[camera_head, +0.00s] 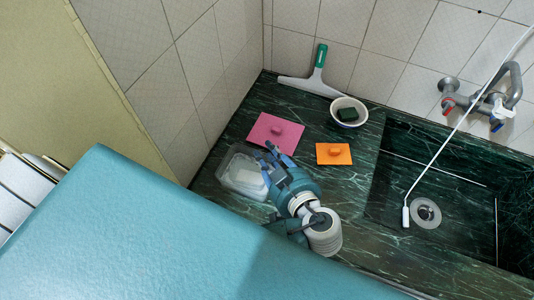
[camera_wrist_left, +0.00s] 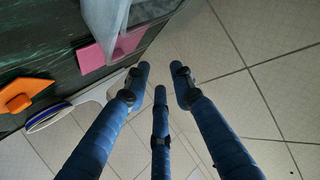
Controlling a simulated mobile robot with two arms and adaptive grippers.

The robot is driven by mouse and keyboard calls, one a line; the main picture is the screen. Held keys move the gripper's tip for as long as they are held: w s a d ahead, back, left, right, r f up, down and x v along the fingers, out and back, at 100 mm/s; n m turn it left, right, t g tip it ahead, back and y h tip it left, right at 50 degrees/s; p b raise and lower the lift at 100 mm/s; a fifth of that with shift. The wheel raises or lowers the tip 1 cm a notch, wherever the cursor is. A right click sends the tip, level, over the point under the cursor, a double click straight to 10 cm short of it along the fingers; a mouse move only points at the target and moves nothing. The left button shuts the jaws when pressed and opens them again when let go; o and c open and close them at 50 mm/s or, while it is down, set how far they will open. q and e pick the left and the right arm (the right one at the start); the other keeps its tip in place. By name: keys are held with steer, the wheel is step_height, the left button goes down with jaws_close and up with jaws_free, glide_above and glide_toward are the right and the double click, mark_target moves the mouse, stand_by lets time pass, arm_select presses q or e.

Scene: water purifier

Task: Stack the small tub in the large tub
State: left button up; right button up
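A clear translucent tub (camera_head: 229,178) sits on the dark counter at the left, beside my left gripper. A paler whitish shape shows in or on it; I cannot tell whether this is a second, smaller tub. Part of a translucent tub (camera_wrist_left: 104,20) also shows at the top of the left wrist view. My left gripper (camera_head: 268,160) is over the counter, its fingers partly covering the tub's right side. In the left wrist view its three blue fingers (camera_wrist_left: 160,78) are apart with nothing between them. My right gripper is not in view.
A pink lid (camera_head: 265,127) and an orange lid (camera_head: 333,160) lie on the counter. Behind are a white bowl (camera_head: 360,103) holding a dark block (camera_head: 347,115) and a squeegee (camera_head: 318,75). The sink (camera_head: 400,165) and faucet (camera_head: 490,100) are at right; tiled walls close the corner.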

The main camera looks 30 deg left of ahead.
arm_select(q)
steer(key=b+v, duration=0.2)
steer(key=v, duration=0.9)
steer(key=shift+d, duration=0.2)
steer(key=shift+s+f, duration=0.1)
steer(key=shift+f, duration=0.1)
